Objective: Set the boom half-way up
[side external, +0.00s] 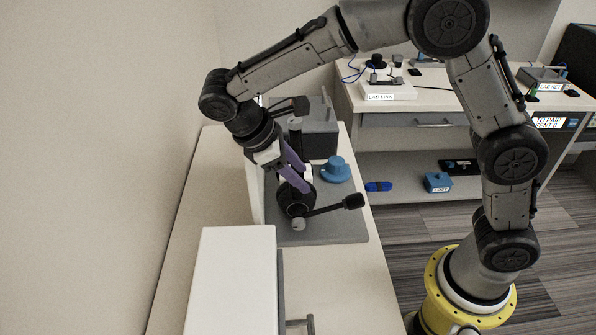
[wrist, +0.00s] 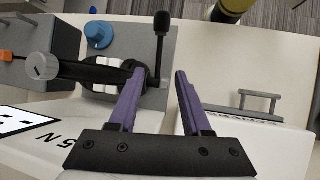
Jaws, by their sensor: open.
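The headset (side external: 290,196) is black and sits on a grey base plate (side external: 335,230). Its thin black boom (side external: 326,209) reaches out to the right in the side view and ends in a fat black microphone tip (side external: 354,201). In the wrist view the boom (wrist: 159,48) points up the picture, with its tip (wrist: 161,22) at the top. My gripper (side external: 306,181) has purple fingers, open, close to the ear cup at the boom's root. In the wrist view the boom lies beyond the gap between my fingertips (wrist: 160,74). I cannot tell whether a finger touches the headset.
A blue knob-like piece (side external: 335,169) stands behind the boom on the plate. A dark grey box (side external: 320,130) stands farther back. A white cabinet (side external: 236,278) with a handle (side external: 300,323) is in front. A desk (side external: 470,100) with lab gear stands at right.

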